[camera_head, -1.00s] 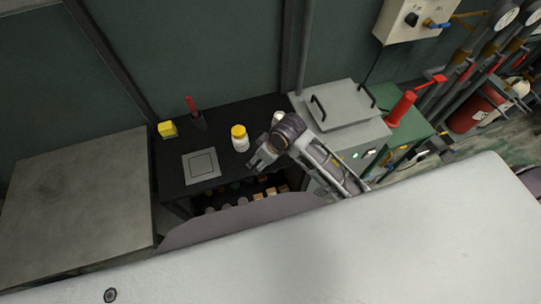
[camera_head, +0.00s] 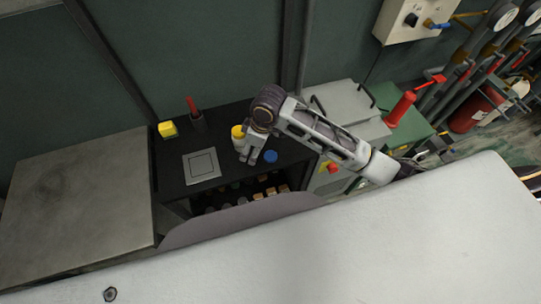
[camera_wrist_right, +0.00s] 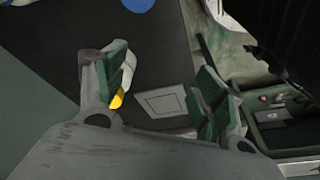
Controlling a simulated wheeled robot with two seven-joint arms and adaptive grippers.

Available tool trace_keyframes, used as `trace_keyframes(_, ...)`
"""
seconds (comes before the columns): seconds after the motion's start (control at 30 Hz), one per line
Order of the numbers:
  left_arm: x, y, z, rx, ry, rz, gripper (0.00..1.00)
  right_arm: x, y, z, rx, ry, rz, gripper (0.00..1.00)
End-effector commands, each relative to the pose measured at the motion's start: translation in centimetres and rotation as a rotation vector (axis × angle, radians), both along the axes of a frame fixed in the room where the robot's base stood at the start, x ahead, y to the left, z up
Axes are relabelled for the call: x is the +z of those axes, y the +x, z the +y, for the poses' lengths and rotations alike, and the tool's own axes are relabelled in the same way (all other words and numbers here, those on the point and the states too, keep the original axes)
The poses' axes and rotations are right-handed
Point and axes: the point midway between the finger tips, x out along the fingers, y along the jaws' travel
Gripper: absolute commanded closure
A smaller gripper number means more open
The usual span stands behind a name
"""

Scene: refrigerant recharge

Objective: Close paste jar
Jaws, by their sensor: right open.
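A white jar with a yellow top (camera_head: 237,131) stands upright on the black table (camera_head: 225,182), partly hidden by my right gripper. My right gripper (camera_head: 249,157) is open and points down in front of the jar. In the right wrist view, my gripper (camera_wrist_right: 163,76) has its fingers spread. A strip of yellow (camera_wrist_right: 117,99) and some white show beside the left finger there; contact cannot be told. A round blue object (camera_head: 271,156), perhaps a lid, is on the table right of the gripper. Blue also shows at the wrist view's top edge (camera_wrist_right: 138,4). My left gripper is out of view.
A square grey plate (camera_head: 201,166) lies left of the gripper. A grey lidded machine (camera_head: 345,108) stands right. Several small items fill the shelf below.

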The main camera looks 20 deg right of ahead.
Motion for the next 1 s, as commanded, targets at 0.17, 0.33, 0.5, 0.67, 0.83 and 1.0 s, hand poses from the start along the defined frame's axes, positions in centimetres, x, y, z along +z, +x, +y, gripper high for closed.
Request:
trace_keyframes(0.17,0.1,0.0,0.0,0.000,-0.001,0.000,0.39,0.8,0.5,-0.6,0.044,-0.040,0.012,0.30)
trace_keyframes(0.33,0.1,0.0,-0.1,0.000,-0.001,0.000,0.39,1.4,0.8,-1.4,0.081,-0.081,0.030,0.30)
trace_keyframes(0.5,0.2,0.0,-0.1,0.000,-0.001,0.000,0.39,2.1,1.2,-2.4,0.113,-0.123,0.047,0.30)
trace_keyframes(0.67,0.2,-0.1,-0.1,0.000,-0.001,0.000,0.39,2.8,1.6,-3.5,0.138,-0.162,0.065,0.30)
trace_keyframes(0.83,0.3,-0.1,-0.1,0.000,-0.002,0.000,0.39,3.4,1.9,-4.7,0.156,-0.199,0.085,0.30)
trace_keyframes(1.0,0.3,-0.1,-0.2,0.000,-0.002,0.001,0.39,3.8,2.1,-5.4,0.165,-0.221,0.099,0.30)
